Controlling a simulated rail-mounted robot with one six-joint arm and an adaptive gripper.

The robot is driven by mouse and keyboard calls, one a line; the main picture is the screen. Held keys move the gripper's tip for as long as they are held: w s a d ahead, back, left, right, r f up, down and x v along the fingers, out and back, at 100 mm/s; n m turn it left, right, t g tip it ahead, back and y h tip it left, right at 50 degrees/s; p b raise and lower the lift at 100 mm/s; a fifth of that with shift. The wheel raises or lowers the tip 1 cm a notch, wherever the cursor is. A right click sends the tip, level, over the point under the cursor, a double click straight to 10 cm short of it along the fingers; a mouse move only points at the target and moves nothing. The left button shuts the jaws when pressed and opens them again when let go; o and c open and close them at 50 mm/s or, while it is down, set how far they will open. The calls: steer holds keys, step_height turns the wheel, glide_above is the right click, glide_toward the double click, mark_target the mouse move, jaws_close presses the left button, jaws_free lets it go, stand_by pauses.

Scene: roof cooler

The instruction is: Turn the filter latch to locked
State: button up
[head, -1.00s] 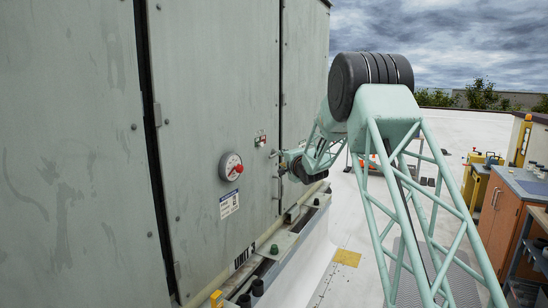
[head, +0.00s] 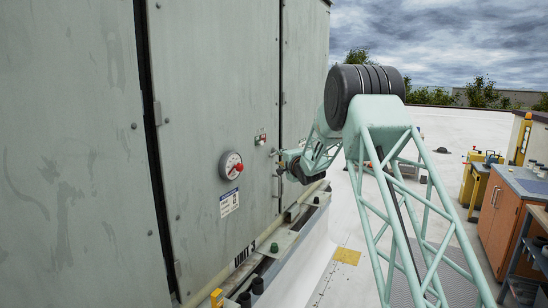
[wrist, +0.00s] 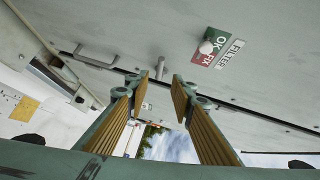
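A small grey lever (wrist: 160,68), which looks like the filter latch, sticks out from the panel beside the door seam in the wrist view. It also shows as a short bar on the panel in the head view (head: 272,152). A FILTER label (wrist: 230,54) and a green and red OK/FIX plate (wrist: 214,41) with a pale round knob sit beside it. My gripper (wrist: 154,92) is open and empty, with its two ribbed fingers apart. In the wrist picture the lever appears between and just beyond the fingertips. I cannot tell whether they touch it.
A grey bar handle (wrist: 95,60) is on the panel left of the lever in the wrist view. A round gauge (head: 231,166) with a red centre is on the cabinet (head: 205,90). A ledge (head: 290,243) runs below. Workbenches (head: 500,215) stand at right; pale roof lies between.

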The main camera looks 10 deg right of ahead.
mark_target(273, 155)
steer(key=shift+w+a+f, duration=0.25)
steer(key=shift+w+a, duration=0.05)
steer(key=shift+w, duration=1.75)
steer(key=shift+w+a+f, duration=0.25)
steer(key=shift+w+f, duration=0.05)
steer(key=shift+w, duration=1.7)
steer(key=shift+w+a+f, duration=0.25)
steer(key=shift+w+a, duration=0.05)
steer(key=shift+w, duration=1.75)
steer(key=shift+c, duration=0.7)
jaws_close()
